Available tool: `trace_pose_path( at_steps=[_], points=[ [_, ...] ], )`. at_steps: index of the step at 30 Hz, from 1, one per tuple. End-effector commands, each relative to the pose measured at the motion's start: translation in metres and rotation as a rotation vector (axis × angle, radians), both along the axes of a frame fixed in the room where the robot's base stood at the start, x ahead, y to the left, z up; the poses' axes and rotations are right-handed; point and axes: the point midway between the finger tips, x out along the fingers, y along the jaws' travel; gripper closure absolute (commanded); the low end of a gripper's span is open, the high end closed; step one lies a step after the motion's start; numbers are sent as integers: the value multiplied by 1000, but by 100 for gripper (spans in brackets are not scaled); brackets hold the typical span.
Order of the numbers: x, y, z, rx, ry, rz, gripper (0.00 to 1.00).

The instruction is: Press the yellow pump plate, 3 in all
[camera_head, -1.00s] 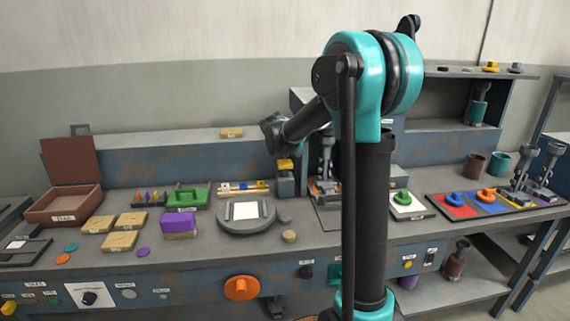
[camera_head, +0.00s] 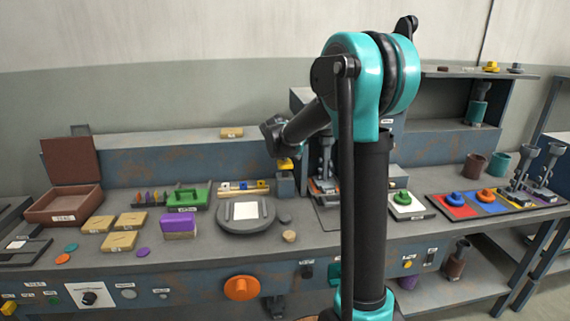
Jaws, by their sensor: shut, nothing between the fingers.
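The yellow pump plate (camera_head: 286,164) sits on top of a small blue-grey block (camera_head: 285,185) at the back of the bench, left of my arm's column. My gripper (camera_head: 282,152) is at the dark end of my arm, just above the plate, and overlaps its upper part in this view. It is shut and holds nothing. The fingertips are small and dark here, and I cannot tell whether they touch the plate.
A round grey plate with a white square (camera_head: 241,227) lies in front left of the pump. A grey press (camera_head: 326,160) stands close to its right. A green tray (camera_head: 187,197) and purple block (camera_head: 180,225) lie further left.

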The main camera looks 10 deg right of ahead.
Motion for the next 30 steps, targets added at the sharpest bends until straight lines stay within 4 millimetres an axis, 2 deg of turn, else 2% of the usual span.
trace_pose_path(
  at_steps=[30],
  points=[
    [0,0,-8,0,0,0,100]
  ],
)
